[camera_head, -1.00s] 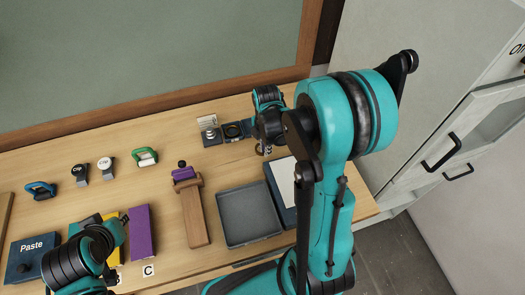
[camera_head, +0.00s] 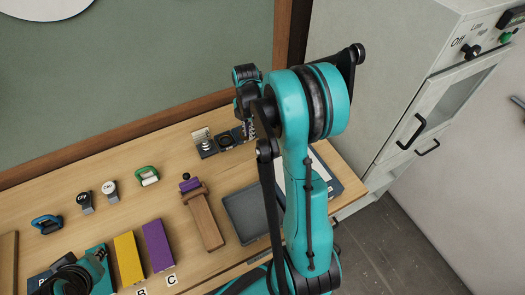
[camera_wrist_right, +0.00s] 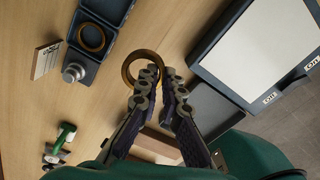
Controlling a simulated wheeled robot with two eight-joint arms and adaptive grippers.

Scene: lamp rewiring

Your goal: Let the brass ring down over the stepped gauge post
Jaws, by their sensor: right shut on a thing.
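The brass ring (camera_wrist_right: 128,72) is between the fingertips of my right gripper (camera_wrist_right: 160,82) in the right wrist view. The gripper is shut on its rim, and the ring sticks out past the tips. The stepped gauge post (camera_wrist_right: 74,72) is silvery and stands on a dark base to the left of the ring, apart from it. In the head view the post (camera_head: 206,145) stands near the table's back, left of my right gripper (camera_head: 249,131); the ring is too small to make out there.
A dark box (camera_wrist_right: 112,8) with a ring-shaped thing in it adjoins the post base. A small card (camera_wrist_right: 46,60) stands beside the post.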

